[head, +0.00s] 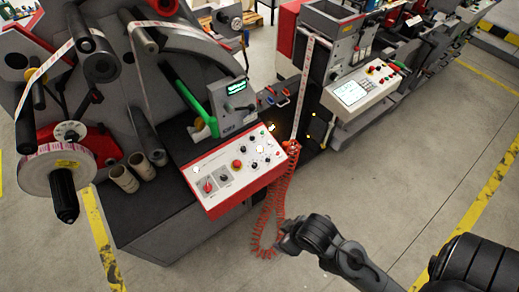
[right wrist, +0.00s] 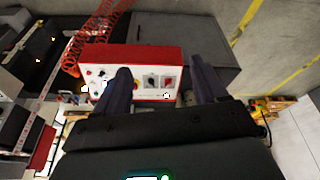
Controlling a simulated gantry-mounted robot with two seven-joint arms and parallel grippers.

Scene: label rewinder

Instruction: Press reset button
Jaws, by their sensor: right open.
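The control panel (head: 215,204) is a white sloping face with a red lower edge. It carries a red mushroom button (head: 237,164), two black rotary switches (head: 216,182) and several small lit buttons (head: 260,149). I cannot read which one is the reset button. The panel (right wrist: 120,54) also shows in the right wrist view beyond my right gripper (right wrist: 160,78), which is open and empty. One finger covers part of the panel face and the other is by its end. Contact is not visible. In the head view my right arm ends below and right of the panel. My left gripper is out of view.
A red coiled cable (head: 268,215) hangs at the panel's right end, close to my right arm. A green display unit (head: 233,100) stands behind the panel. Rollers and a label roll (head: 45,172) are at left. A second white panel (head: 355,92) is at upper right. Floor at right is clear.

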